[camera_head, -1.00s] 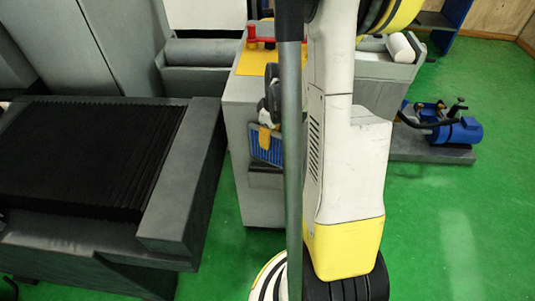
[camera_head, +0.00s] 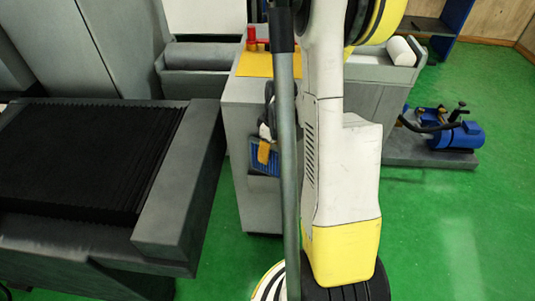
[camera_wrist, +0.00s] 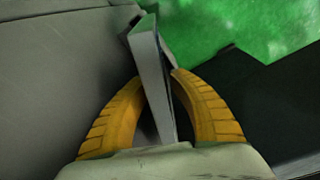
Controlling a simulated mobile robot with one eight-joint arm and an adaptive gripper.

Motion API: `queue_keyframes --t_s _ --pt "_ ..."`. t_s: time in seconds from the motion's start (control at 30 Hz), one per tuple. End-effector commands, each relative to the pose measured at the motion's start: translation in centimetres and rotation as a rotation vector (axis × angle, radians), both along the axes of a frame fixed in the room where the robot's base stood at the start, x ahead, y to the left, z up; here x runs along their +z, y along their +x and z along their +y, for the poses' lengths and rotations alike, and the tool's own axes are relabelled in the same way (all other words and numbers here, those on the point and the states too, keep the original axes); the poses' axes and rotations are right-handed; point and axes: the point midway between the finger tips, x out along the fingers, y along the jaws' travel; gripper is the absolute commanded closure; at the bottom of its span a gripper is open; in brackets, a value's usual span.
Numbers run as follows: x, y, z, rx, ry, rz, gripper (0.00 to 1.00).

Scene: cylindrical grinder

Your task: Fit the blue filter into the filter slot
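The blue filter (camera_head: 267,163), a thin panel with a pale frame, is at the side of the grey cabinet, partly hidden by my arm. My gripper (camera_wrist: 160,75) has its two yellow-orange fingers closed on either side of the filter, which shows edge-on in the wrist view (camera_wrist: 152,78) as a thin grey frame. The filter's far end is near a grey surface, with a small dark gap beside it. I cannot tell whether it touches or enters anything. The filter slot cannot be made out clearly in either view.
The grey cabinet (camera_head: 240,120) has a yellow top (camera_head: 255,65) with red items on it. A grey machine bed with black bellows (camera_head: 80,155) stands to the left. A blue pump (camera_head: 455,135) sits at the right. Green floor (camera_head: 450,225) is clear in the right foreground.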

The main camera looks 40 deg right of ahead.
Motion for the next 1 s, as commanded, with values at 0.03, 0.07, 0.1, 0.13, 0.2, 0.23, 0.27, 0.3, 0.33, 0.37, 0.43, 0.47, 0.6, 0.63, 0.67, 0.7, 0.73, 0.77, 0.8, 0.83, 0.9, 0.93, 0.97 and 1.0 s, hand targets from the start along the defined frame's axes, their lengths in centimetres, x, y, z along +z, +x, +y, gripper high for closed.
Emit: queue_keyframes --t_s 0.03,0.07,0.1,0.13,0.2,0.23,0.27,0.3,0.33,0.37,0.43,0.47,0.6,0.63,0.67,0.7,0.73,0.77,0.8,0.83,0.9,0.93,0.97,1.0 --pt "0.1 0.0 0.0 0.000 0.000 0.000 0.70" --pt "0.1 0.0 0.0 0.000 0.000 0.000 0.70" --pt "0.1 0.0 0.0 0.000 0.000 0.000 0.70" --pt "0.1 0.0 0.0 0.000 0.000 0.000 0.70" --pt "0.1 0.0 0.0 0.000 0.000 0.000 0.70" --pt "0.1 0.0 0.0 0.000 0.000 0.000 0.70" --pt "0.1 0.0 0.0 0.000 0.000 0.000 0.70" --pt "0.2 0.0 0.0 0.000 0.000 0.000 0.70" --pt "0.3 0.0 0.0 0.000 0.000 0.000 0.70" --pt "0.5 0.0 0.0 0.000 0.000 0.000 0.70" --pt "1.1 0.0 0.0 0.000 0.000 0.000 0.70" --pt "1.5 0.0 0.0 0.000 0.000 0.000 0.70" --pt "4.6 -0.5 -0.1 -0.001 0.000 0.000 0.70" --pt "5.4 -0.6 -0.1 -0.001 0.000 0.000 0.70" --pt "6.1 -0.7 -0.2 -0.001 0.000 0.000 0.70" --pt "7.1 -0.9 -0.2 -0.001 0.000 0.000 0.70" --pt "7.8 -1.0 -0.3 -0.001 0.000 0.000 0.70" --pt "8.5 -1.1 -0.3 -0.001 0.000 0.000 0.70" --pt "9.3 -1.2 -0.4 -0.001 0.000 0.000 0.70" --pt "9.9 -1.3 -0.4 -0.001 0.000 0.000 0.70" --pt "11.0 -1.4 -0.5 0.000 0.000 0.000 0.70" --pt "11.4 -1.5 -0.5 0.000 0.000 0.000 0.70" --pt "11.8 -1.5 -0.5 0.000 0.000 0.000 0.70" --pt "12.1 -1.6 -0.5 0.000 0.000 0.000 0.70"
